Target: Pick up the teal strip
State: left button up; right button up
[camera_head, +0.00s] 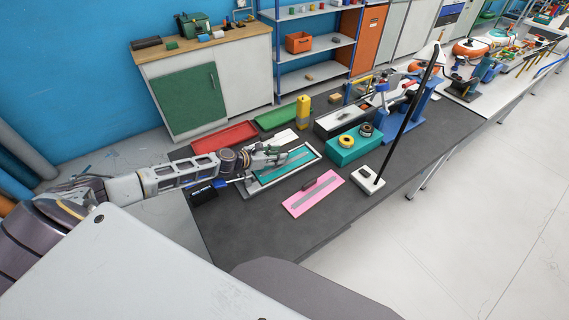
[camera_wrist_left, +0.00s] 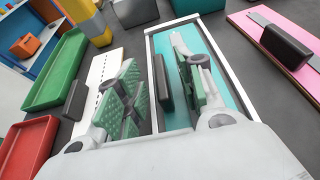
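The teal strip (camera_head: 272,175) lies in a pale rectangular frame on the dark table. It also shows in the left wrist view (camera_wrist_left: 180,118), with a grey band and a dark block-like handle (camera_wrist_left: 162,84) along its left part. My left gripper (camera_head: 275,155) is over the frame. In the left wrist view its green-padded fingers (camera_wrist_left: 155,62) are spread apart, one on each side of the dark handle, with visible gaps. The fingers hide parts of the strip and the frame's left edge. I cannot tell the exact height above the strip. My right gripper is not in view.
A pink board (camera_head: 304,205) with a dark handle lies to the right. A teal box (camera_head: 343,158) holds tape rolls. The table's near part is clear.

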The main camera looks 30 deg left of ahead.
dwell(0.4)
pick_arm(q)
grip_shut()
jog(key=shift+r, duration=0.1)
notch_tip(320, 180, up, 10)
jog(key=p, duration=0.2)
jog(key=shift+p, duration=0.3)
dwell(0.5)
jog(key=shift+d, duration=0.2)
dwell(0.7)
